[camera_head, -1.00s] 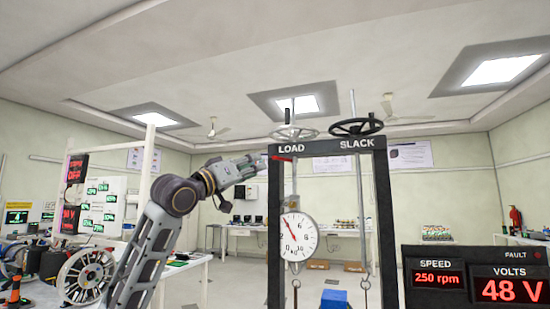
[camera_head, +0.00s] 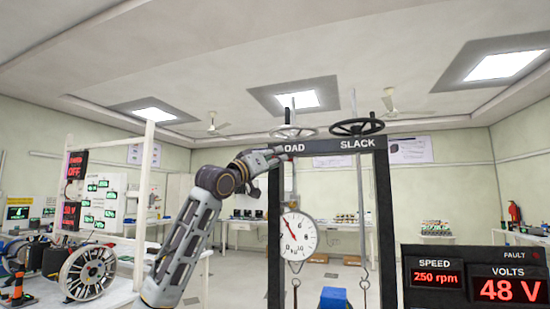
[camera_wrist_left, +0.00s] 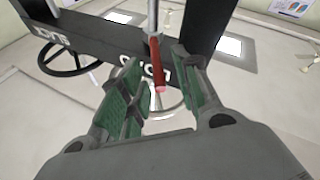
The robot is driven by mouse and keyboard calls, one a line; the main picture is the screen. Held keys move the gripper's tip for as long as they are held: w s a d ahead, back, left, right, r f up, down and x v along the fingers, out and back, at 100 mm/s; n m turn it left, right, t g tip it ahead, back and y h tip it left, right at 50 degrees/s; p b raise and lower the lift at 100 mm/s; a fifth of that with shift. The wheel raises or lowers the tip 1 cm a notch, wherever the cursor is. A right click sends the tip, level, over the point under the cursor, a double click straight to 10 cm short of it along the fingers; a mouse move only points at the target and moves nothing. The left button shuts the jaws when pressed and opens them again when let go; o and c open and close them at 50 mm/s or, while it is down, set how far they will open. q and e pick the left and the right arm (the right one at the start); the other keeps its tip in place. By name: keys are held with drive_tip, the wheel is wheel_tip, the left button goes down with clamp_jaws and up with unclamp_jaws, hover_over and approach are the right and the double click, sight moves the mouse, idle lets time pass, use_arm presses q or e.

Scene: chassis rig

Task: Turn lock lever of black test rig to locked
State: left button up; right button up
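The black test rig (camera_head: 275,235) is a tall frame marked LOAD and SLACK on its top beam. The lock lever, a red bar (camera_wrist_left: 156,62) with a pink tip, shows in the left wrist view by the beam's LOAD lettering. In the head view my left gripper (camera_head: 278,154) is at the beam's left end, covers the first letter of LOAD and hides the lever. In the left wrist view the green-padded fingers (camera_wrist_left: 160,88) are open, with the lever's tip between them. I cannot tell whether they touch it. My right gripper is not in view.
A grey handwheel (camera_head: 293,132) and a black handwheel (camera_head: 357,127) stand above the beam. A round dial (camera_head: 299,236) hangs inside the frame above a blue block (camera_head: 333,298). A speed and volts display (camera_head: 475,278) is at the right.

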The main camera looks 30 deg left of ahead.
use_arm(q)
drive_tip(key=shift+w+d+r, duration=0.1)
drive_tip(key=shift+w, duration=0.05)
clamp_jaws()
idle(0.4)
